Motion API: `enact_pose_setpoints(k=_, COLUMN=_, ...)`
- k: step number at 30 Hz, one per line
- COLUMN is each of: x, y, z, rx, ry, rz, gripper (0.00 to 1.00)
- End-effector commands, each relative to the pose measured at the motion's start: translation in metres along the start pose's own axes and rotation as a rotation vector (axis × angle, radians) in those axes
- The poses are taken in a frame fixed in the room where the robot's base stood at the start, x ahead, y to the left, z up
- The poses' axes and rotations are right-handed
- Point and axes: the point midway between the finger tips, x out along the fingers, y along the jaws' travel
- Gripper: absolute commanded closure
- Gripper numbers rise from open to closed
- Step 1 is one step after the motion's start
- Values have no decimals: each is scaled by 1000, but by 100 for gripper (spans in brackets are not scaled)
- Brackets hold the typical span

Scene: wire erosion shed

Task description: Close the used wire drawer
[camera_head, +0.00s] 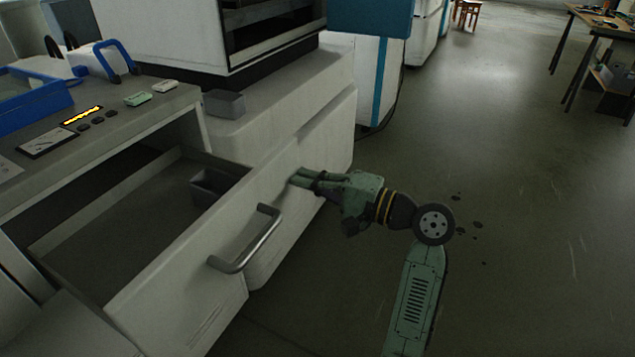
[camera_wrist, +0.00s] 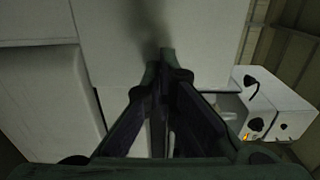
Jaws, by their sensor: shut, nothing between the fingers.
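The used wire drawer stands pulled out of the white cabinet on the left in the head view, and its pale front (camera_head: 180,290) faces the open floor. Its grey bar handle (camera_head: 245,240) is on that front. Inside, the drawer is mostly bare, with a small grey box (camera_head: 215,183) near its far end. My gripper (camera_head: 297,178) is shut and empty, to the right of the handle, with its tips at or very near the white face. In the wrist view my gripper (camera_wrist: 165,62) points at a plain white surface; contact cannot be told.
The worktop (camera_head: 110,135) above the drawer holds a blue tray (camera_head: 35,98), small light-coloured blocks (camera_head: 150,95) and a flat label. A large white machine (camera_head: 200,40) stands behind.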

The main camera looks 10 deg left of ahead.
Motion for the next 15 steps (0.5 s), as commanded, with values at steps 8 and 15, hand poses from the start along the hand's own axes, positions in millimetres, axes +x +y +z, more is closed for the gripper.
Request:
enact_pose_setpoints(k=8, x=0, y=0, z=0, rx=0, ry=0, rz=0, gripper=100)
enact_pose_setpoints(k=15, x=15, y=-1, z=0, rx=1, ry=-2, rz=-1, gripper=100)
